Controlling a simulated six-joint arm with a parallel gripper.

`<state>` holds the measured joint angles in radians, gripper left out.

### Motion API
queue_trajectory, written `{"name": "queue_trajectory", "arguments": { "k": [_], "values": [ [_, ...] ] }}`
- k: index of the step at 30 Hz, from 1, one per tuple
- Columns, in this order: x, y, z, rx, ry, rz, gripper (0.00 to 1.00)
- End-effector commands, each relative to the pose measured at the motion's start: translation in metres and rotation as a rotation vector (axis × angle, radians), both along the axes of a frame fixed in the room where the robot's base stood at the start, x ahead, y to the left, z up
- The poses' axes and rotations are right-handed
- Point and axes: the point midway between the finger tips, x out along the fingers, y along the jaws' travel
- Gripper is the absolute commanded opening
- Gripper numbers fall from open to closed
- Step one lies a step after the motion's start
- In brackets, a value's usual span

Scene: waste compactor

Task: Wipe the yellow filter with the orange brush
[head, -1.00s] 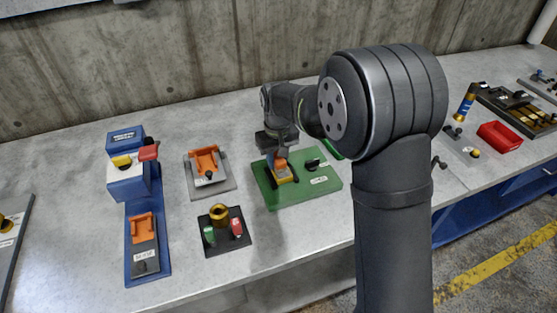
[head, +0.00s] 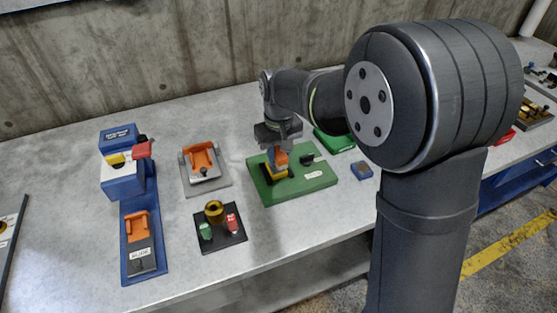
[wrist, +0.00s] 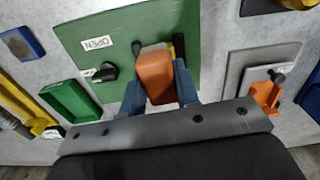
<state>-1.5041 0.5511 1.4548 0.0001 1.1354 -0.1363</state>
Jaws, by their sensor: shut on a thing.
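My gripper (wrist: 160,86) is shut on the orange brush (wrist: 156,72), a rounded orange block between its two blue fingers. In the head view the brush (head: 281,159) is over the green panel (head: 315,181), right at the yellow filter (head: 276,174), which shows low beside and under it. I cannot tell whether brush and filter touch. In the wrist view the brush hides most of what lies beneath it, and dark parts stand just beyond. A black knob (wrist: 105,73) sits on the panel near a white OPEN label (wrist: 96,43).
Left of the green panel are a grey plate with an orange bracket (head: 202,160) and a black base with green and red handles (head: 221,233). A blue unit (head: 124,178) stands further left. A green tray (wrist: 70,101) and small blue block (head: 362,169) are right of the panel.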

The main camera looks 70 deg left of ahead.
Motion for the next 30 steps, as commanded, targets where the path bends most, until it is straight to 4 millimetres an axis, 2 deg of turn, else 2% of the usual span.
{"name": "queue_trajectory", "arguments": {
  "k": [11, 23, 26, 29, 30],
  "values": [
    [0.0, 0.0, 0.032, 0.001, 0.0, 0.0, 0.07],
    [0.001, 0.0, 0.034, 0.0, 0.0, -0.002, 0.07],
    [0.011, -0.001, 0.031, -0.001, 0.0, -0.021, 0.07],
    [0.034, -0.003, 0.024, -0.002, 0.0, -0.068, 0.07],
    [0.048, -0.005, 0.021, -0.002, 0.0, -0.095, 0.07]
  ]
}}
